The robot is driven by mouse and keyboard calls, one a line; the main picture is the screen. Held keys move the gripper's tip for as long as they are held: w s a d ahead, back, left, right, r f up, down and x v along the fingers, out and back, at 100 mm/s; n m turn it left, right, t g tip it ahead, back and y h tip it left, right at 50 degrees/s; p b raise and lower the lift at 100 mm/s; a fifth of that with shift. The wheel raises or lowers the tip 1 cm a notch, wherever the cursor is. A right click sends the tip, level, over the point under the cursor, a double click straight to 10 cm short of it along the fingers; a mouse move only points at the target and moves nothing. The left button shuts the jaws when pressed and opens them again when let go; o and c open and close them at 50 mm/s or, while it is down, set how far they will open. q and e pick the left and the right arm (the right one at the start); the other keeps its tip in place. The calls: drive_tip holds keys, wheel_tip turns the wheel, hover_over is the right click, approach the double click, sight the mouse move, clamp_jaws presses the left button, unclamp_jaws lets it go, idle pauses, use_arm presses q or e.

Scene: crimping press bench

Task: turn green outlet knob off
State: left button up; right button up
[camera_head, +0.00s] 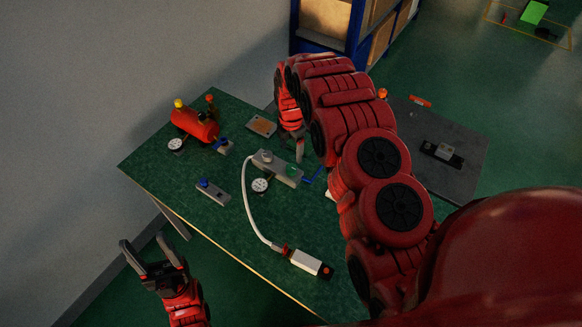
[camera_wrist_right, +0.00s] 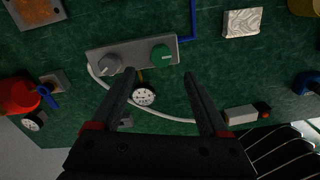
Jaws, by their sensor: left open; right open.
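The green outlet knob (camera_head: 292,170) sits on the right part of a grey block (camera_head: 273,163). In the right wrist view the green knob (camera_wrist_right: 162,54) is on the block (camera_wrist_right: 136,63), with a grey knob (camera_wrist_right: 109,63) to its left. My right gripper (camera_head: 298,152) is by the block in the head view. In the wrist view its open, empty fingers (camera_wrist_right: 160,75) point toward the block, with the green knob between their lines and apart from them. I cannot tell its exact height. My left gripper (camera_head: 143,241) is open and empty, off the table's near left edge.
A gauge (camera_head: 260,185) stands beside the block. A white hose (camera_head: 250,215) runs to a white box (camera_head: 311,263). A red tank (camera_head: 195,124) stands at the back left, and a small block with a blue knob (camera_head: 212,191) lies at the left. A blue pipe (camera_head: 313,176) leaves the block's right end.

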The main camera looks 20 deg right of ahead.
sight(291, 167)
wheel_tip(291, 167, down, 6)
drive_tip(key=shift+s+f+p, duration=0.1)
drive_tip(key=shift+f+p, duration=0.15)
drive_tip(key=shift+p, duration=0.6)
drive_tip(key=shift+f, duration=1.1)
clamp_jaws()
